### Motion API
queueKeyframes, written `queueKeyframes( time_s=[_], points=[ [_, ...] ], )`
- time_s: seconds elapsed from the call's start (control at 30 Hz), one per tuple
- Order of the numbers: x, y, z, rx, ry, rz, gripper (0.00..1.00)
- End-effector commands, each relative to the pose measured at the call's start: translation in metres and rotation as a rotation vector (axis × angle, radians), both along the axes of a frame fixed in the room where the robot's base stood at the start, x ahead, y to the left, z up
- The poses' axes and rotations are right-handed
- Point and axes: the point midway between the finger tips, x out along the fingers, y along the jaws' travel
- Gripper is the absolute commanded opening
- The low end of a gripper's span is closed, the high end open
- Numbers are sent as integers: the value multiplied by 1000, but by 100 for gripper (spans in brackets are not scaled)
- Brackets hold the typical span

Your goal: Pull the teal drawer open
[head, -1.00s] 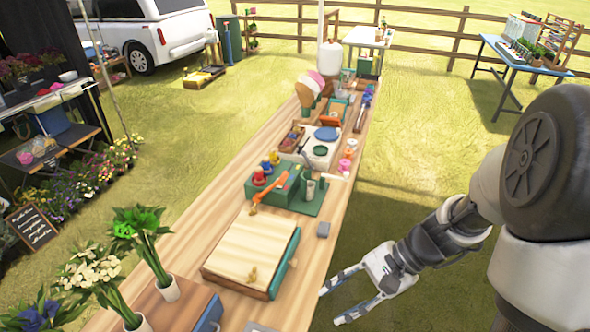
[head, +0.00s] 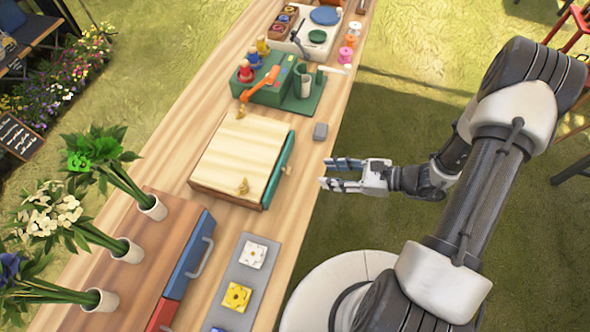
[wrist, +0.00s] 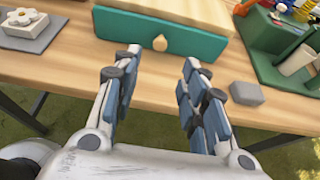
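The teal drawer (head: 279,171) is the front of a low wooden box (head: 238,156) on the table, and it looks closed. In the wrist view the teal drawer front (wrist: 185,46) faces me, with a small pale wooden knob (wrist: 160,43) at its middle. The knob also shows in the head view (head: 287,169). My gripper (head: 322,173) is open and empty, a short way right of the drawer and pointing at it. In the wrist view its fingertips (wrist: 163,56) stand on either side of the knob's line, apart from it.
A small grey block (head: 320,131) lies near the table edge. A green stand (head: 302,98) with a cup is beyond the box. A grey mat (head: 226,285) with flower tiles and a blue-and-red drawer unit (head: 190,255) are nearer. Grass lies right of the table.

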Motion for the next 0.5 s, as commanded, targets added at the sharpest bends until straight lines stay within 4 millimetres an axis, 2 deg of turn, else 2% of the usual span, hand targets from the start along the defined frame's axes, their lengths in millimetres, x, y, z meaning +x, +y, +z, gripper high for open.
queueKeyframes(
  time_s=[0.03,0.3,0.5],
  points=[
    [2,12,-7,1,3,6,39],
    [21,63,-29,0,2,7,39],
    [31,90,-41,-1,1,4,39]
  ],
)
